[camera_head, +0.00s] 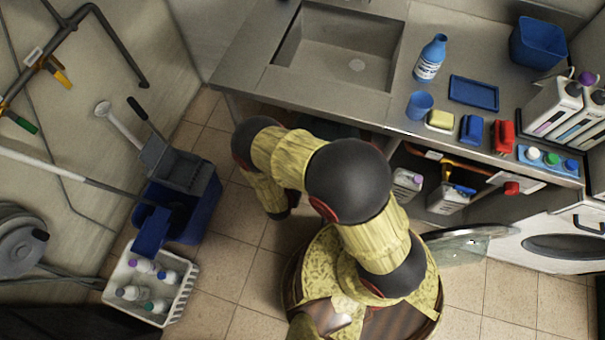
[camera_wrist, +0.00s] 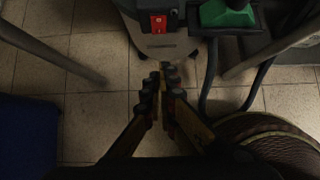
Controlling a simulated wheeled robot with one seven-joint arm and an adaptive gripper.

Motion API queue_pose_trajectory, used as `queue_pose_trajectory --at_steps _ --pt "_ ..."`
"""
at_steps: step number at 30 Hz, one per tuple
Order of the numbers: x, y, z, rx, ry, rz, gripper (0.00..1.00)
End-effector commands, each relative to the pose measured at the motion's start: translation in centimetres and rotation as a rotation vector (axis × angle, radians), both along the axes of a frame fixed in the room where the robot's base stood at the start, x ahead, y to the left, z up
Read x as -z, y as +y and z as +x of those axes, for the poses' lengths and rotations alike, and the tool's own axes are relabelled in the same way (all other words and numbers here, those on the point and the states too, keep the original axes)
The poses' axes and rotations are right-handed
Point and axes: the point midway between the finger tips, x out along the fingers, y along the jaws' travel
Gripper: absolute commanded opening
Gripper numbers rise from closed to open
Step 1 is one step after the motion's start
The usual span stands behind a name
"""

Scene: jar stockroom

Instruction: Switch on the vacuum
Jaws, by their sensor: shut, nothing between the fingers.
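The vacuum (camera_wrist: 165,44) stands at the top of the wrist view, a grey body partly cut off by the frame. A red rocker switch (camera_wrist: 158,23) sits on its front face. My gripper (camera_wrist: 163,68) is in the middle of the wrist view, its fingers together and empty. The fingertips point toward the vacuum, just below the switch in the picture; I cannot tell whether they touch it. In the head view my arm reaches down beside the counter and hides the gripper. I cannot make out the vacuum there.
A steel counter (camera_head: 300,98) with a sink spans the back. A blue mop bucket (camera_head: 185,215) and a white crate (camera_head: 172,305) of bottles stand left on the tiles. An open washer door (camera_head: 465,247) is at right. A dark hose (camera_wrist: 245,105) runs beside the vacuum.

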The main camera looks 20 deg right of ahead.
Motion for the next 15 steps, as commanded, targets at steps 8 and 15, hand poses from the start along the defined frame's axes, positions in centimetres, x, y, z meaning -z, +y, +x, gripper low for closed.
queue_pose_trajectory --at_steps 8,15 --pt "0.2 0.37 -0.1 -0.009 0.006 0.014 0.0" --pt "0.55 0.21 0.07 -0.007 0.006 0.014 0.0"
